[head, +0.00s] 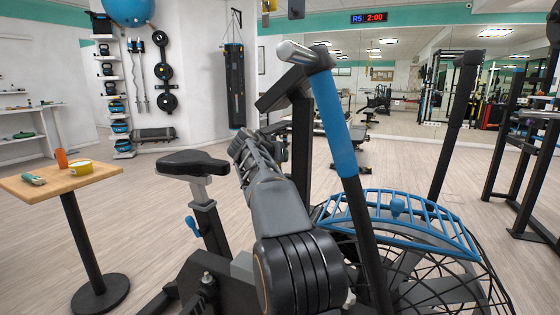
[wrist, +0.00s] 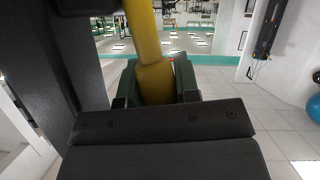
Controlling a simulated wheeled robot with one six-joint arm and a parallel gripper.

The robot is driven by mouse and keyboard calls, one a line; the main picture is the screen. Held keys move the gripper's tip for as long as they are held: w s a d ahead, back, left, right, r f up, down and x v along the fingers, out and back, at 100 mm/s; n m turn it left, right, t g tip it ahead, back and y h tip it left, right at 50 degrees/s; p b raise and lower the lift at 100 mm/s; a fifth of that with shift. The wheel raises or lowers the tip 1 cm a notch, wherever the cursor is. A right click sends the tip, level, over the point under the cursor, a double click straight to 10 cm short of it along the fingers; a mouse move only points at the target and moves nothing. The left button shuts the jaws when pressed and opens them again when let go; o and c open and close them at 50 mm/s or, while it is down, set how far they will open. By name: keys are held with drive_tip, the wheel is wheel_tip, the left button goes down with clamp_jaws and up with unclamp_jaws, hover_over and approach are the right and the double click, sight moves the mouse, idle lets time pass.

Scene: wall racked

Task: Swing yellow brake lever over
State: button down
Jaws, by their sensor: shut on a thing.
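The yellow brake lever (wrist: 143,28) shows in the wrist view as a thick yellow bar. It comes down from the top edge and widens to a rounded lower part between the jaws. My gripper (wrist: 156,84) is shut on this lower part, with a dark finger on each side. The lever's far end is out of the picture. In the head view my arm reaches up and left from the bottom middle; I cannot make out the fingers or the yellow lever there.
An exercise bike with a black seat (head: 196,162), blue handle (head: 333,122) and blue-topped wheel cage (head: 400,212) stands close around my arm. A small wooden table (head: 60,181) is at left. A dark upright (wrist: 75,60) is close at left in the wrist view.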

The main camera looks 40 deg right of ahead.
idle(0.6)
drive_tip(key=c, duration=0.8)
unclamp_jaws()
drive_tip(key=shift+s, duration=0.1)
drive_tip(key=shift+c, duration=0.2)
drive_tip(key=p+v, duration=0.1)
drive_tip(key=v, duration=1.2)
drive_tip(key=shift+s+a+r+p, duration=0.2)
drive_tip(key=shift+a+p, duration=0.05)
drive_tip(key=shift+p, duration=0.1)
drive_tip(key=s+a+r+n+g+y+p, duration=0.1)
drive_tip(key=s+a+n+y+p, duration=0.4)
drive_tip(key=p, duration=1.2)
drive_tip(key=s+a+r+n+g+y+p, duration=0.1)
drive_tip(key=s+a+r+n+y+p, duration=0.2)
drive_tip(key=s+a+p, duration=1.1)
drive_tip(key=n+y+p, duration=0.3)
drive_tip(key=y+p, duration=0.1)
drive_tip(key=shift+s+a+r+y, duration=0.15)
drive_tip(key=shift+a+r+y, duration=0.15)
drive_tip(key=shift+a+r, duration=0.1)
